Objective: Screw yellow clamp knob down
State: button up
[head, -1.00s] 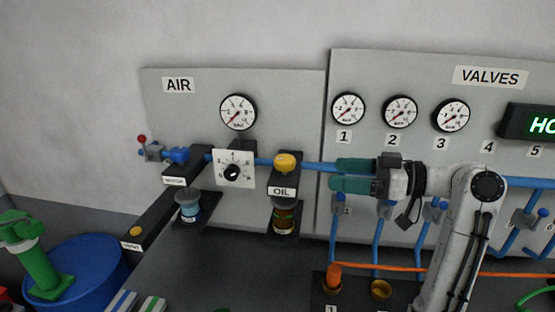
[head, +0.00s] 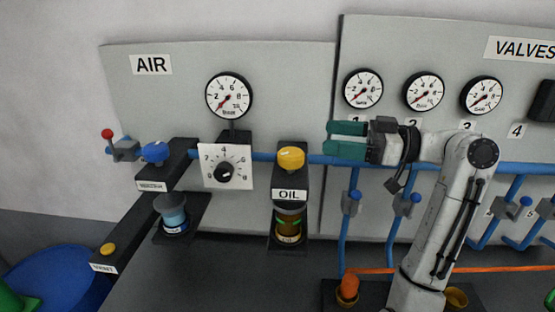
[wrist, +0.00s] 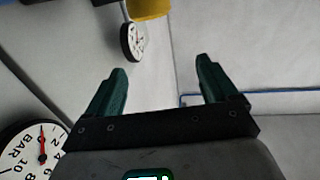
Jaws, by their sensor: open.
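A yellow knob (head: 291,158) sits on top of the black OIL unit (head: 288,185) on the AIR panel. It is the larger of two yellow parts in the head view. A small yellow knob (head: 107,249) is on the black bar at lower left. I cannot tell which is the clamp knob. My gripper (head: 327,138) has green fingers pointing left. It is open and empty, apart from the OIL knob, to its right and slightly higher in the picture. In the wrist view my gripper (wrist: 162,66) shows spread fingers, with a yellow part (wrist: 150,8) cut off at the top.
A blue pipe (head: 262,157) runs along the panels. A dial plate (head: 225,166) and a blue knob (head: 155,152) are left of the OIL unit. A blue bowl (head: 171,213) hangs below. Gauges (head: 229,95) are above. The dark bench (head: 200,280) is mostly clear at front left.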

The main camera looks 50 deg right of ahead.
jog(key=b, duration=0.5)
send_near(282, 151)
jog(key=p+x, duration=0.1)
jog(key=x, duration=0.2)
jog(key=p+x, duration=0.1)
jog(key=x, duration=0.1)
jog(key=p+x, duration=0.1)
jog(key=x, duration=0.2)
jog(key=shift+w+a+f, duration=0.1)
jog(key=shift+w+f, duration=0.15)
jog(key=shift+f, duration=0.1)
jog(key=shift+w+a+f, duration=0.1)
jog(key=shift+w+a, duration=0.25)
jog(key=shift+w, duration=0.25)
jog(key=c, duration=1)
jog(key=shift+o, duration=0.2)
jog(key=shift+h, duration=0.3)
